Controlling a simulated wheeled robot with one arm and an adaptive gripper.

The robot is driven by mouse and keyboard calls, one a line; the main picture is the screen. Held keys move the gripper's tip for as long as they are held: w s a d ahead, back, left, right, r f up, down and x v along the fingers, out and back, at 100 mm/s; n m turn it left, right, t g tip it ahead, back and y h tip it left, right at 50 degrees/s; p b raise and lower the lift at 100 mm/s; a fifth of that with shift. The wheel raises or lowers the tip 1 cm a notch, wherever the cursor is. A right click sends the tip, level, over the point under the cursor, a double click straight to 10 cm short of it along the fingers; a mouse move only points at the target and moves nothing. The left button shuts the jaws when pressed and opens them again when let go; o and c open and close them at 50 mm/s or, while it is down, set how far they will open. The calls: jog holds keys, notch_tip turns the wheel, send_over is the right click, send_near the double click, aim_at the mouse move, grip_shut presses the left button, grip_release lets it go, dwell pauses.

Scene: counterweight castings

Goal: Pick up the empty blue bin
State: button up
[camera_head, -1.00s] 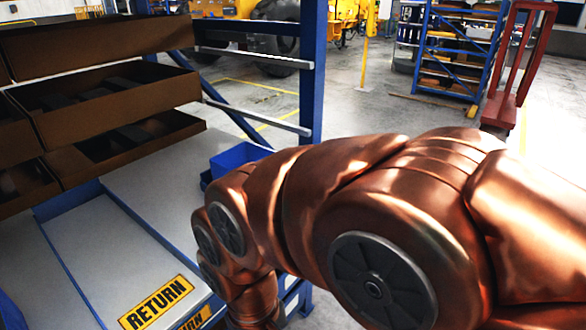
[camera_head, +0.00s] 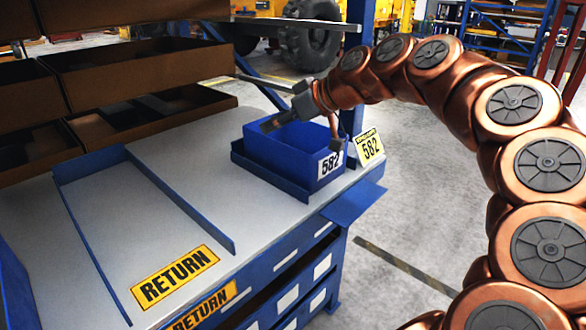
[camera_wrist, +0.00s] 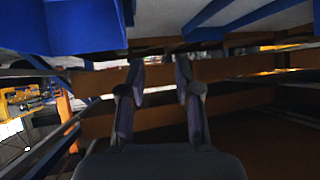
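The blue bin (camera_head: 278,152) sits on the right end of the grey bench top, with a white 582 label on its right end. The part of its inside that shows is bare blue. My gripper (camera_head: 302,137) is at the bin's upper rim, reaching in from the back right. Its fingers are spread with nothing seen between them; one finger shows near the label end. I cannot tell whether it touches the bin. In the wrist view my gripper (camera_wrist: 160,64) also has its two fingers apart. A blue surface at the top left there may be the bin.
A yellow 582 card (camera_head: 370,147) stands at the bench's right edge. A blue-edged bay (camera_head: 145,230) with a RETURN sign (camera_head: 175,277) lies left of the bin, its surface clear. Brown trays (camera_head: 140,75) rise behind. A blue post stands behind the bin.

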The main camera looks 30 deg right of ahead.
aim_at(315, 123)
jog(key=d+f+m+t+h+b, duration=0.2)
jog(key=d+f+t, duration=0.1)
jog(key=d, duration=1.5)
jog(key=shift+p+x, duration=0.5)
jog(key=shift+x, duration=3.5)
grip_shut()
